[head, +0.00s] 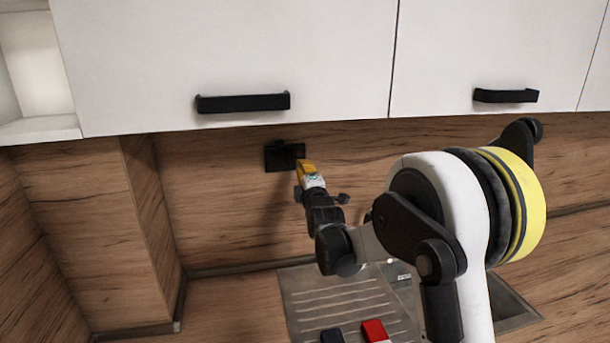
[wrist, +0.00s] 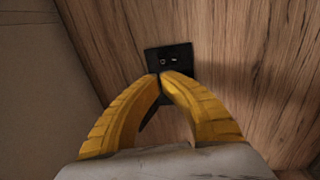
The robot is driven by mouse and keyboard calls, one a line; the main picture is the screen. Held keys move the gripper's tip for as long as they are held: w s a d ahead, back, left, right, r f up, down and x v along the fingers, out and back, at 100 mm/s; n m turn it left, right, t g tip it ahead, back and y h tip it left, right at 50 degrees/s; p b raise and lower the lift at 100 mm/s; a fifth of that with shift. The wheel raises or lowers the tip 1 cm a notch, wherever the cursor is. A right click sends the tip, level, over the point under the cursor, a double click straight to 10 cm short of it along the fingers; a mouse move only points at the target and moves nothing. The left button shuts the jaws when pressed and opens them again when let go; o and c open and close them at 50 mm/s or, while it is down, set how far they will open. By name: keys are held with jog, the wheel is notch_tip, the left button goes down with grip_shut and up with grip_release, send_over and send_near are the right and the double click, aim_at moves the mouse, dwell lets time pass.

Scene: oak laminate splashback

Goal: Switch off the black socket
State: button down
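The black socket (head: 279,156) is a small dark plate on the oak splashback, under the left wall cabinet. In the wrist view the socket (wrist: 170,58) sits just beyond the fingertips, with small marks on its face. My gripper (head: 304,165) has yellow fingers and is at the socket's right side in the head view. In the wrist view its two fingertips (wrist: 167,77) nearly meet, with nothing seen between them, and overlap the socket's lower part. I cannot tell whether they touch it. The fingers hide the socket's lower edge.
White wall cabinets with black handles (head: 243,103) hang above the socket. A steel sink with a ribbed drainer (head: 340,297) lies below, with a red object (head: 375,330) and a dark object (head: 332,336) at its front. An oak-faced corner (head: 148,215) juts out at left.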

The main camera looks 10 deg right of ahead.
aim_at(296, 153)
jog(key=w, duration=0.4)
jog(key=w+r, duration=0.1)
jog(key=w, duration=0.2)
jog(key=shift+w, duration=0.1)
jog(key=shift+w, duration=0.35)
jog(key=shift+r, duration=0.1)
